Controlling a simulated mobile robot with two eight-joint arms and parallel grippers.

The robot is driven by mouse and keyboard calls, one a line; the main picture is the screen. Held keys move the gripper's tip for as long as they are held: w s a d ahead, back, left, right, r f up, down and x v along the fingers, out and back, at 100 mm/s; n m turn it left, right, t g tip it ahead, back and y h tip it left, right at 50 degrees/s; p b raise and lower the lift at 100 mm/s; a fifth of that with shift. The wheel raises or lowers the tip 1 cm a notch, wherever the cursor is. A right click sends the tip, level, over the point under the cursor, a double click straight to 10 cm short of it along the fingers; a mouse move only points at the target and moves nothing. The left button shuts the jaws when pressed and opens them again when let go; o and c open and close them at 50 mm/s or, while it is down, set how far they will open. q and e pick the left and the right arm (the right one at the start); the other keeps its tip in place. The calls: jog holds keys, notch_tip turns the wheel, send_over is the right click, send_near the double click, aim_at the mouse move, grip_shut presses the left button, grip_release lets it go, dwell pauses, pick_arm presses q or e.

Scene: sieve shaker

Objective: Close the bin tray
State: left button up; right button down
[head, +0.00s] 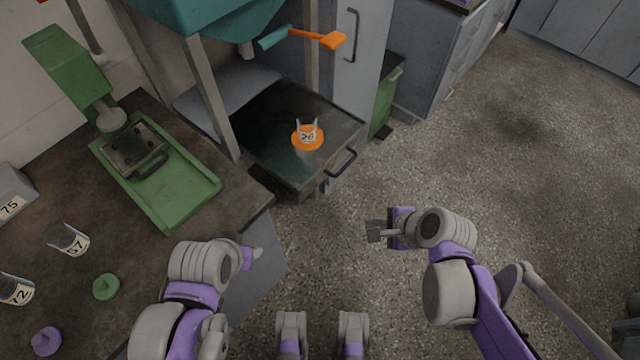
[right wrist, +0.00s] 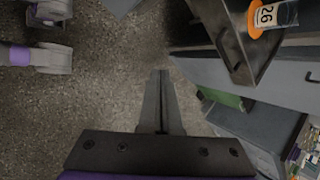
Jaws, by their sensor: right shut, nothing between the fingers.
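The bin tray (head: 270,165) is a dark, flat drawer with a bar handle (head: 342,163) on its front. It sticks out from under the teal hopper (head: 215,15). An orange disc (head: 308,146) with a clear cup labelled 26 (head: 307,133) stands on it. In the right wrist view the tray (right wrist: 222,42) is at the upper right. My right gripper (head: 374,231) is in front of the tray, apart from the handle. Its fingers are together and empty in the right wrist view (right wrist: 161,75). My left gripper (head: 257,253) is by the counter edge, its fingers unclear.
A brown counter (head: 60,240) at the left holds a green tray machine (head: 165,195), labelled cups (head: 70,241) and knobs (head: 106,287). An orange-and-teal lever (head: 320,38) juts out above the tray. Grey cabinets (head: 420,60) stand behind. The speckled floor (head: 480,170) at right is clear.

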aim_at(263, 147)
jog(key=w+a+f+m, duration=0.1)
jog(key=w+a+m, duration=0.2)
jog(key=a, duration=0.1)
jog(key=w+a+f+m+y, duration=0.1)
jog(key=w+a+f+m, duration=0.1)
jog(key=w+a+m, duration=0.1)
jog(key=w+a+f+m+y, duration=0.1)
jog(key=w+a+f+m, duration=0.1)
jog(key=w+a+m, duration=0.1)
jog(key=shift+w+a+f, duration=0.15)
jog(key=shift+w+a, duration=0.75)
jog(key=shift+a, duration=0.2)
jog(key=shift+w+a, duration=0.25)
jog(key=shift+a, duration=0.1)
jog(key=w+a, duration=0.4)
jog(key=a, duration=0.1)
jog(key=w+a+b, duration=0.1)
jog(key=w+a, duration=0.3)
jog(key=a, duration=0.2)
jog(key=w+a, duration=0.4)
jog(key=a, duration=0.1)
jog(key=shift+a+b, duration=0.2)
jog(key=shift+b, duration=0.15)
jog(key=shift+a+r, duration=0.1)
jog(key=shift+r, duration=0.1)
